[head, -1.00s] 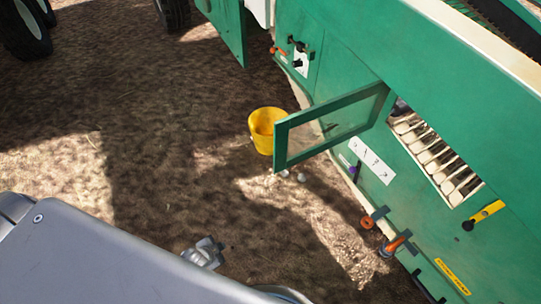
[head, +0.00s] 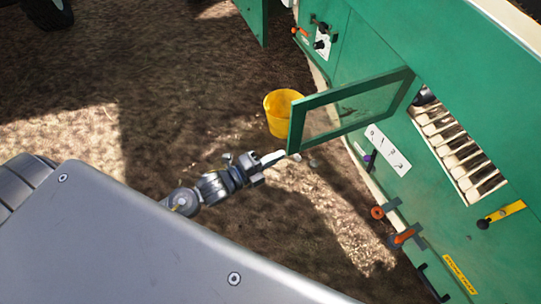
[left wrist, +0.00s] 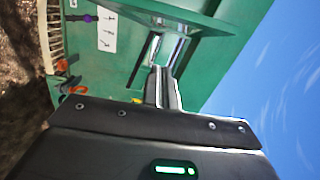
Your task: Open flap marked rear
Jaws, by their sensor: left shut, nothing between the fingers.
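A green-framed flap (head: 335,88) with a clear window stands swung out from the side of the green machine (head: 355,60), beside a rectangular opening (head: 458,150) with pale rollers or slats inside. I cannot read any marking on the flap. My left gripper (head: 274,158) is at the flap's lower outer corner, its fingertips close to the frame; I cannot tell whether they touch. In the left wrist view its fingers (left wrist: 163,78) are together with nothing between them, and green framing (left wrist: 185,18) lies just beyond them. My right gripper is not in view.
A yellow bucket (head: 280,112) stands on the soil behind the flap. A white label plate (head: 388,150), orange-handled parts (head: 402,237) and a yellow lever (head: 505,211) are on the machine's side. Bare soil lies to the left of the machine.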

